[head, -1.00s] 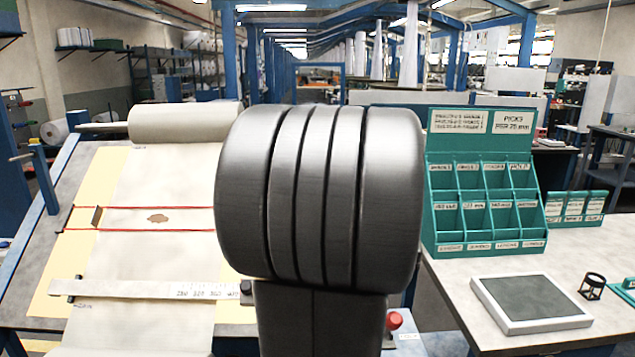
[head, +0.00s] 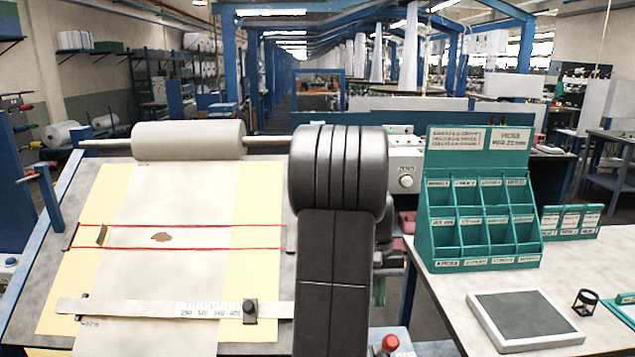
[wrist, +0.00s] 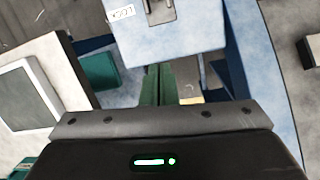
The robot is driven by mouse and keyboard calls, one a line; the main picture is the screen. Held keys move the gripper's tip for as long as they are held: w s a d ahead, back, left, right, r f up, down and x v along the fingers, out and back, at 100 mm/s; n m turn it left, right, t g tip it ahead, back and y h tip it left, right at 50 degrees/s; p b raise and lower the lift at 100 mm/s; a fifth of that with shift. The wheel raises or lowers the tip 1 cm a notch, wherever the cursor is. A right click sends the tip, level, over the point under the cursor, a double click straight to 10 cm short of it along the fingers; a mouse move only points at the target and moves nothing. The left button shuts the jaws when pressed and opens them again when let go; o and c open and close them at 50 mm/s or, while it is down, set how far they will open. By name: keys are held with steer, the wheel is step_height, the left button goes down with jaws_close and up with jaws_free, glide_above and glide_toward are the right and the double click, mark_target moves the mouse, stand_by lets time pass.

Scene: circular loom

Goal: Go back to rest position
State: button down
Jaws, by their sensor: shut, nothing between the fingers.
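My gripper (wrist: 158,85) shows in the wrist view as two green fingers close together, shut and empty. Below the fingers it hangs over a gap beside a light blue panel. In the head view my arm stands upright in the middle, its dark links hiding most of the gripper. A small green part, perhaps the fingers, shows just right of the arm. No other object is named by the task.
The sloped board with cloth (head: 180,200), its roll (head: 188,141) and a ruler (head: 160,308) lie left of my arm. A green bin rack (head: 480,250), a grey pad (head: 525,318) and a small black magnifier (head: 585,301) stand on the right table. A red button (head: 390,343) is at the front.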

steer(key=shift+w+d+f+b, duration=0.1)
steer(key=shift+w+f+b, duration=0.15)
steer(key=shift+w, duration=0.35)
steer(key=shift+w+d+f+b, duration=0.15)
steer(key=shift+w+f+b, duration=0.05)
steer(key=shift+w, duration=0.4)
steer(key=shift+w+d+f+b, duration=0.1)
steer(key=shift+w+f+b, duration=0.15)
steer(key=shift+w, duration=0.35)
steer(key=shift+s, duration=0.1)
